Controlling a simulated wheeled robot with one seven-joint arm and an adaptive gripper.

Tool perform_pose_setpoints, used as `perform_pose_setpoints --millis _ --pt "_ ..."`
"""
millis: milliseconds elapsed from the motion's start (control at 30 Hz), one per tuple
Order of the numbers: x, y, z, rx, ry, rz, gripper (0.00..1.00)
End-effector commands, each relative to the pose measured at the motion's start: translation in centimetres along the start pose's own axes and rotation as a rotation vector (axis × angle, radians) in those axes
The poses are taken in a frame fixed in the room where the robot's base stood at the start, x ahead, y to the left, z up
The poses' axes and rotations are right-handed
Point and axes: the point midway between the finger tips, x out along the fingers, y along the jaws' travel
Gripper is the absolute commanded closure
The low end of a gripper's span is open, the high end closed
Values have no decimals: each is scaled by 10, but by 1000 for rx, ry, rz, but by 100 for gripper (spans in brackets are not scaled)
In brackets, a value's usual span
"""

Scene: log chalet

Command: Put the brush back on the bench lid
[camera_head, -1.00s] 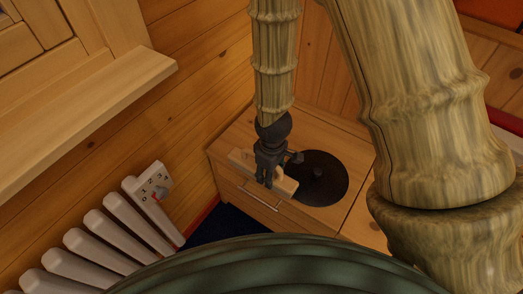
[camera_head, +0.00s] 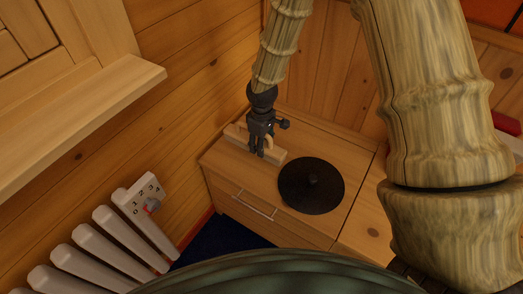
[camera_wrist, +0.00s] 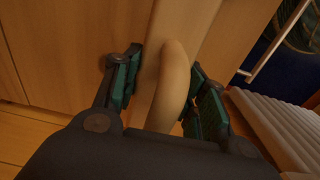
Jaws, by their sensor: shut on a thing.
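The brush (camera_head: 238,140) is a pale wooden bar with a raised curved handle. It is over the back left part of the bench lid (camera_head: 343,152), near the log wall. I cannot tell whether its underside touches the lid. My gripper (camera_head: 263,150) points down and is shut on the brush's handle. In the wrist view the curved handle (camera_wrist: 174,85) stands between the two green-padded fingers (camera_wrist: 160,92). The palm hides its near end, and the bristles do not show.
The bench front has a metal bar handle (camera_head: 254,204). A white radiator (camera_head: 115,232) stands at the left below a wooden sill (camera_head: 80,120).

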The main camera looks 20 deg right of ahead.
Motion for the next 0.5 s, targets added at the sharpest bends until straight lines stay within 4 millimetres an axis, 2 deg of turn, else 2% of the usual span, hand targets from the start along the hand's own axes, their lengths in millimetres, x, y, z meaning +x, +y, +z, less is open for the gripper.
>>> perform_pose_setpoints --millis 133,333,500 --pt "8 1 -1 -1 -1 0 82" --pt "32 1 0 -2 -1 0 82" --pt "34 1 -1 -1 1 1 82"
